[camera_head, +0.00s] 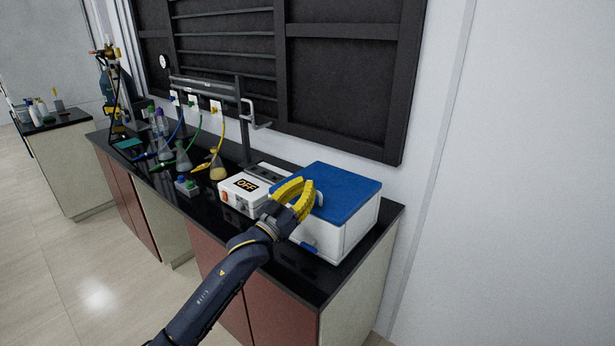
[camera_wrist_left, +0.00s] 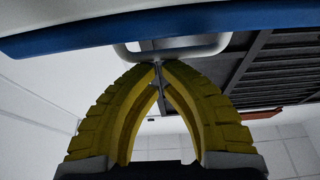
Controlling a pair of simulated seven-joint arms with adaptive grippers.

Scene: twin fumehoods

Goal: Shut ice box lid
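The ice box (camera_head: 335,238) is white and stands at the right end of the black counter. Its blue lid (camera_head: 346,188) lies about flat over the box in the head view; whether a thin gap is left cannot be told. My left gripper (camera_head: 308,187) has yellow fingers and is at the lid's front left edge. In the left wrist view its fingertips (camera_wrist_left: 158,64) meet, at or touching the light grey handle (camera_wrist_left: 200,50) on the lid; the blue lid edge (camera_wrist_left: 80,38) runs above. No handle shows clasped between them. My right gripper is not in view.
A white device reading OFF (camera_head: 244,190) stands just left of the ice box. Flasks with coloured tubes (camera_head: 217,171) and a metal stand (camera_head: 245,125) are further left. A dark slatted panel (camera_head: 340,85) is behind. The floor in front is clear.

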